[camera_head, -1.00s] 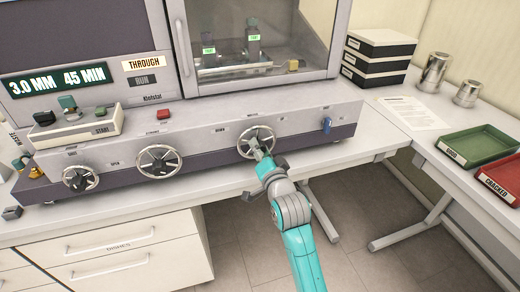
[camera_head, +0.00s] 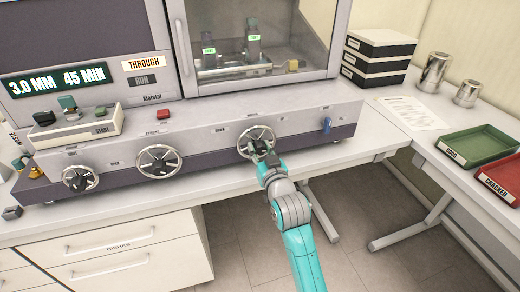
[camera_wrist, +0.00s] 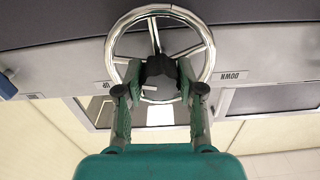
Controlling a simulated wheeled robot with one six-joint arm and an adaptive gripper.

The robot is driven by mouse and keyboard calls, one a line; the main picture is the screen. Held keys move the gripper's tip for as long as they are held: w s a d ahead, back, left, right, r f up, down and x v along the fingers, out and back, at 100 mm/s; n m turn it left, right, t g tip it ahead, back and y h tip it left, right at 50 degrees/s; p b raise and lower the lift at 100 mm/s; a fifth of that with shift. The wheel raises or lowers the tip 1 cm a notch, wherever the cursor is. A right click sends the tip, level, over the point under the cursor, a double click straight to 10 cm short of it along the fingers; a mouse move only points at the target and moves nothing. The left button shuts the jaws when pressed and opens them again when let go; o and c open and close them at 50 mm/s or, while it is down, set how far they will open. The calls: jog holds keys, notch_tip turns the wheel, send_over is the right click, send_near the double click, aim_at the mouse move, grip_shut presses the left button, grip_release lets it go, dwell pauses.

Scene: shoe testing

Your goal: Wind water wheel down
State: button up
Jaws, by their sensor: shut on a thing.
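The water wheel is the rightmost chrome handwheel (camera_head: 255,135) on the front of the machine. It fills the upper middle of the wrist view (camera_wrist: 160,10), with spokes and a dark hub showing. My gripper (camera_head: 269,157) is at the wheel's lower right in the head view. In the wrist view its two fingers (camera_wrist: 160,88) reach up to the hub area and are shut on the wheel. The exact contact is partly hidden by the dark fingertips. A DOWN label (camera_wrist: 230,76) and an UP label (camera_wrist: 102,84) flank the wheel.
Two more handwheels (camera_head: 159,161) (camera_head: 80,179) sit to the left on the same panel. A blue lever (camera_head: 327,125) is to the right. A green tray (camera_head: 478,147) and a red tray (camera_head: 501,180) stand on the right bench. A display (camera_head: 57,80) reads 3.0 MM 45 MIN.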

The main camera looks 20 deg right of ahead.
jog(key=n, duration=0.4)
jog(key=shift+n, duration=2.3)
jog(key=o, duration=1.1)
jog(key=shift+o, duration=0.2)
jog(key=s, duration=1.2)
